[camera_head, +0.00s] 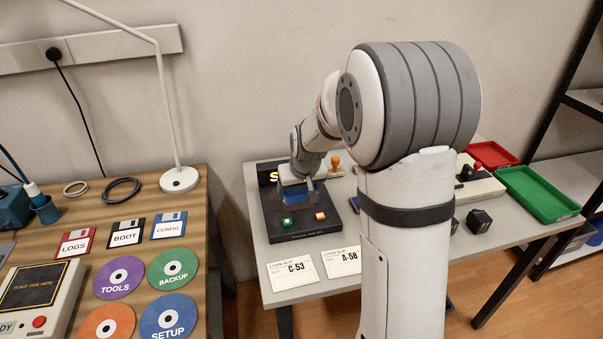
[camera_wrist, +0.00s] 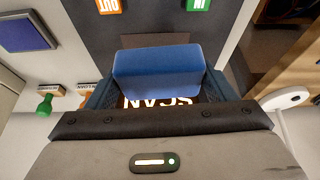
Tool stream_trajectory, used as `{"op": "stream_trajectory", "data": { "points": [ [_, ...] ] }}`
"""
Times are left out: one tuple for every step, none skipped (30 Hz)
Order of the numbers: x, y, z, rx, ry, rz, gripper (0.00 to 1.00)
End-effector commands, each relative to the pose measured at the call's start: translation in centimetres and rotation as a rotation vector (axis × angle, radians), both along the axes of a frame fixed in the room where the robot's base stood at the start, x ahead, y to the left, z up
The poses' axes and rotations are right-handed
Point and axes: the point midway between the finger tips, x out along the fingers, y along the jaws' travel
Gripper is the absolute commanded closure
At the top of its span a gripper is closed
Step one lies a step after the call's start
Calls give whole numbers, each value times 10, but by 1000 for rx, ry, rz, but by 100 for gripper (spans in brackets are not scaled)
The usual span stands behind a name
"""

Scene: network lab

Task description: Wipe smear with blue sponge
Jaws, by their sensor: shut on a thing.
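The blue sponge (camera_wrist: 158,72) is between the fingers of my gripper (camera_wrist: 157,90), which is shut on it. In the head view my gripper (camera_head: 297,186) is over the dark scan pad (camera_head: 288,235), and the blue held there is mostly hidden by the wrist. The pad also fills the top middle of the wrist view (camera_wrist: 225,28). A dull brownish patch (camera_wrist: 155,40) shows on the pad beside the sponge; I cannot tell whether it is the smear or a shadow. I cannot tell whether the sponge touches the pad.
The pad carries a green button (camera_head: 287,223) and an orange button (camera_head: 320,216). Paper slips (camera_head: 292,274) lie in front. An orange-handled stamp (camera_head: 335,161), a green tray (camera_head: 538,194) and a red tray (camera_head: 490,155) are to the right.

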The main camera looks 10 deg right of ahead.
Motion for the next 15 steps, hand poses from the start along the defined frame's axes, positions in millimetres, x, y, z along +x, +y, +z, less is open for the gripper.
{"op": "stream_trajectory", "data": {
  "points": [
    [0,0,8,0,-2,0,45],
    [0,0,11,0,-2,0,45],
    [0,0,15,-1,-2,0,45],
    [0,0,18,-1,-3,0,45],
    [0,0,20,-1,-3,0,45],
    [0,0,24,-1,-3,0,45],
    [0,0,27,-1,-2,0,45],
    [0,0,29,-1,-2,0,45],
    [0,0,32,-1,-2,0,45],
    [0,-1,34,-1,-2,0,45],
    [0,-1,35,-1,-1,0,45],
    [0,-1,37,0,-1,-1,45],
    [0,-1,37,0,-1,-1,45],
    [0,-1,38,0,-1,-1,45],
    [0,-1,38,0,-1,-1,45]
  ]
}}
